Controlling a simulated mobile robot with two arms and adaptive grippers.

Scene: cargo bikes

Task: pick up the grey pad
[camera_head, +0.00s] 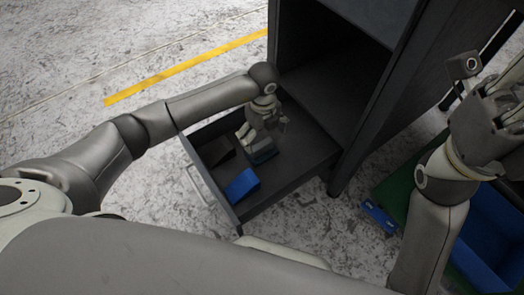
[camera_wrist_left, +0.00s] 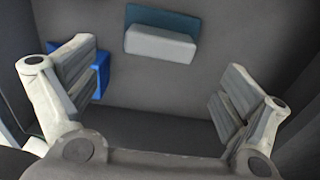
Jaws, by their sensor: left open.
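The grey pad (camera_wrist_left: 160,43) lies in an open drawer, with a dark teal part (camera_wrist_left: 162,20) along its far side; I cannot tell if the two are one piece. In the head view a small dark teal and grey block (camera_head: 263,153) shows just below my left gripper (camera_head: 262,133). In the left wrist view my left gripper (camera_wrist_left: 160,100) is open, its fingers wide apart, with the pad ahead between them and not touched. My right gripper (camera_head: 490,105) is raised at the right, away from the drawer; its jaw opening is unclear.
The drawer (camera_head: 300,170) sticks out of a dark cabinet (camera_head: 325,75). A blue block (camera_head: 242,185) lies near its front, partly behind a finger in the wrist view. A black item (camera_head: 218,152) lies at its left. A blue bin (camera_head: 490,235) stands at the lower right.

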